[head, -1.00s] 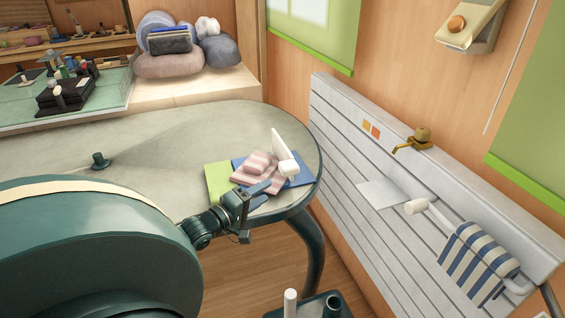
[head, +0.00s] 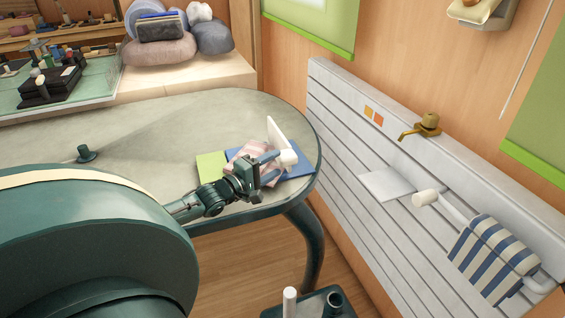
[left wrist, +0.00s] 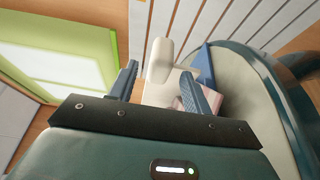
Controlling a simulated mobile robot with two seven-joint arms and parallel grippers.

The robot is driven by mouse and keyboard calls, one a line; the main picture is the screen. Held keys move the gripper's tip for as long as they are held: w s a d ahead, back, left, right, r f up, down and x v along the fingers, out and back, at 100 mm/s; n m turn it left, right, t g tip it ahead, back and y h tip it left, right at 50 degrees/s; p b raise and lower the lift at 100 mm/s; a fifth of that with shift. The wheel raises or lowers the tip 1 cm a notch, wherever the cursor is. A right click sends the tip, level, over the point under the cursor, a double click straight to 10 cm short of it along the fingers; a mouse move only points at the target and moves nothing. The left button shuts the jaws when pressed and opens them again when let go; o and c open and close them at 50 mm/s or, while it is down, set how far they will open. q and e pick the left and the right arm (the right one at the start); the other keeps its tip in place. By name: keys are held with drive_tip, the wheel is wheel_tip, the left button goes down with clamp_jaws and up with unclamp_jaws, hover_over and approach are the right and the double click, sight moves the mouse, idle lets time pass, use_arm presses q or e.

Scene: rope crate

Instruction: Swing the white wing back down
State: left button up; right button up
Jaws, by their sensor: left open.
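A thin white panel (head: 276,135), which looks like the white wing, stands steeply raised at the right end of the table. A white rounded knob (head: 289,159) sticks out from its lower part. My left gripper (head: 273,166) is open, with its blue fingertips close to the knob. I cannot tell whether the fingers touch the knob. The panel's lower edge is partly hidden by my gripper. My right gripper is not in view.
Pink striped cloth (head: 242,152), a green sheet (head: 210,166) and a blue sheet (head: 301,168) lie under the gripper. A small green peg (head: 86,153) stands on the table (head: 170,125). A slatted white wall board (head: 345,130) with a brass tap (head: 424,126) is at the right.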

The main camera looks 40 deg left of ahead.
sight(278, 162)
use_arm(q)
drive_tip(key=shift+w+d+b, duration=0.15)
drive_tip(key=shift+w+b, duration=0.15)
drive_tip(key=shift+w, duration=1.75)
drive_tip(key=shift+c, duration=0.4)
clamp_jaws()
